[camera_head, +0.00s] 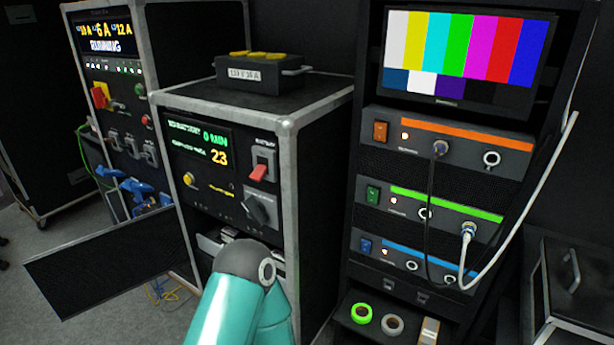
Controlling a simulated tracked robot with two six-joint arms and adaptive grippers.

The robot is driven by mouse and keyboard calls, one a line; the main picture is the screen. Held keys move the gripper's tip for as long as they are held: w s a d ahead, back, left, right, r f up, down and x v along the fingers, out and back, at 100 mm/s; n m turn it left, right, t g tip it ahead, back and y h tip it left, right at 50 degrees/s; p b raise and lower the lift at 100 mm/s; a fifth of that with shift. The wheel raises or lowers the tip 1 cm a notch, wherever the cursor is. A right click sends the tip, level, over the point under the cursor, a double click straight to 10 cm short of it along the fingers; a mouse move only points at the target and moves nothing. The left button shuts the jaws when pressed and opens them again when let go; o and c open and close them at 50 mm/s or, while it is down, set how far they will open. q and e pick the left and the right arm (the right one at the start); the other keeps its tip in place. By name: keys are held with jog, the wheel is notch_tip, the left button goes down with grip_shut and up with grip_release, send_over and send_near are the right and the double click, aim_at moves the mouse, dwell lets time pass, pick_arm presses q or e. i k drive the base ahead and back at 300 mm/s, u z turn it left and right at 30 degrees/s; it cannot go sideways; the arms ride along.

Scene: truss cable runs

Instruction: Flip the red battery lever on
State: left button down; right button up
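The red battery lever (258,172) is on the front of the middle black cabinet (292,125), right of its small screen. It sits on a pale plate under a small label that seems to read BATTERY, and its red end points down. The screen (200,146) shows "0 MIN" in green and "23" in yellow. A black rotary knob (257,208) is just below the lever. A teal arm link of mine with a grey joint rises from the bottom centre, below the lever and apart from it. Neither of my grippers shows.
A black case with yellow tops (262,73) stands on the cabinet. An open black panel (105,258) juts out at lower left. A rack (450,190) with a colour-bar monitor and cables stands to the right. The space before the lever looks clear.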

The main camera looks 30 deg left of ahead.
aim_at(260, 171)
jog(key=u, duration=0.15)
jog(key=i, duration=1)
jog(key=u, duration=0.65)
